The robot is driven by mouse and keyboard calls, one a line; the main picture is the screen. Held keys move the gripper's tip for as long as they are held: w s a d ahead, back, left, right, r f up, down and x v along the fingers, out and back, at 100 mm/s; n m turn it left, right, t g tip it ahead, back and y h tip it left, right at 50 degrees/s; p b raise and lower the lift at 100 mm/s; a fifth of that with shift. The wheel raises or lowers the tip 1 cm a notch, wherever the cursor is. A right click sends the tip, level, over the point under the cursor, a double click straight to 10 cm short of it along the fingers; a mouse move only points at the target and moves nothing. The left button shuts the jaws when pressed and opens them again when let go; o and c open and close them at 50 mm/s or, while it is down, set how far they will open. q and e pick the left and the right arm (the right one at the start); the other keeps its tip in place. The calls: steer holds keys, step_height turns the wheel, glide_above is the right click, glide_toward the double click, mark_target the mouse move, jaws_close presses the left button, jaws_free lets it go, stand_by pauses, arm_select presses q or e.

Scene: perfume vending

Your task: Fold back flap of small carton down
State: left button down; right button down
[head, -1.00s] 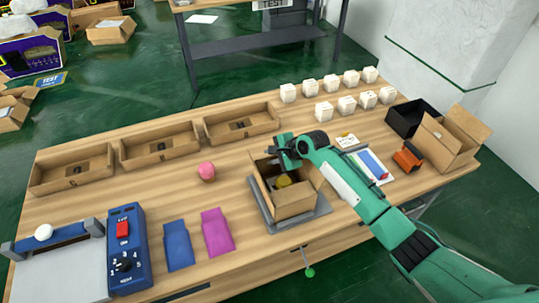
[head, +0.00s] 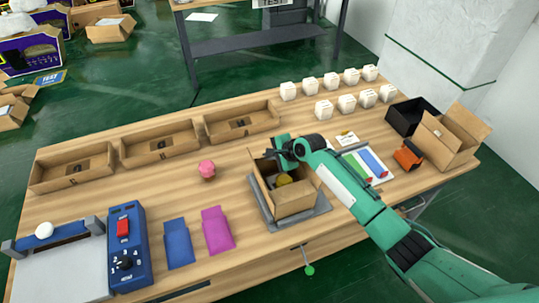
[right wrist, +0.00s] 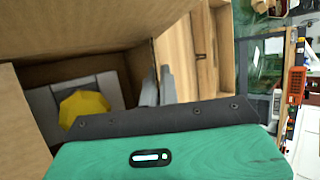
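The small carton (head: 293,204) stands open on a grey plate (head: 266,217) near the front of the table. A yellow object (head: 284,180) lies inside it, and the yellow object also shows in the right wrist view (right wrist: 84,108). My right gripper (head: 270,155) is at the carton's back edge, over the back flap area, and hides most of that flap. I cannot tell whether it touches the flap. In the right wrist view, brown carton walls (right wrist: 80,28) are close to the gripper. The finger gap is not clear. My left gripper is not in view.
A pink object (head: 207,169) stands left of the carton. Three shallow bins (head: 160,152) line the back left. Several white boxes (head: 347,104) stand at the back right. A larger open carton (head: 450,140) and an orange-black tool (head: 408,155) are at the right.

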steer(key=shift+s+f+n+t+y+b, duration=0.4)
steer(key=shift+f+t+b, duration=0.3)
steer(key=shift+t+b, duration=0.4)
steer(key=shift+d+r+t+y+b, duration=0.15)
steer(key=shift+t+y+b, duration=0.15)
steer(key=shift+t+b, duration=0.15)
steer(key=c, duration=1.6)
jaws_free()
steer(key=shift+c, duration=0.2)
steer(key=shift+r, duration=0.1)
steer(key=b+v, duration=0.2)
steer(key=v, duration=1.1)
steer(key=shift+s+d+r, duration=0.1)
steer(key=shift+s+d, duration=0.1)
steer(key=shift+s, duration=0.1)
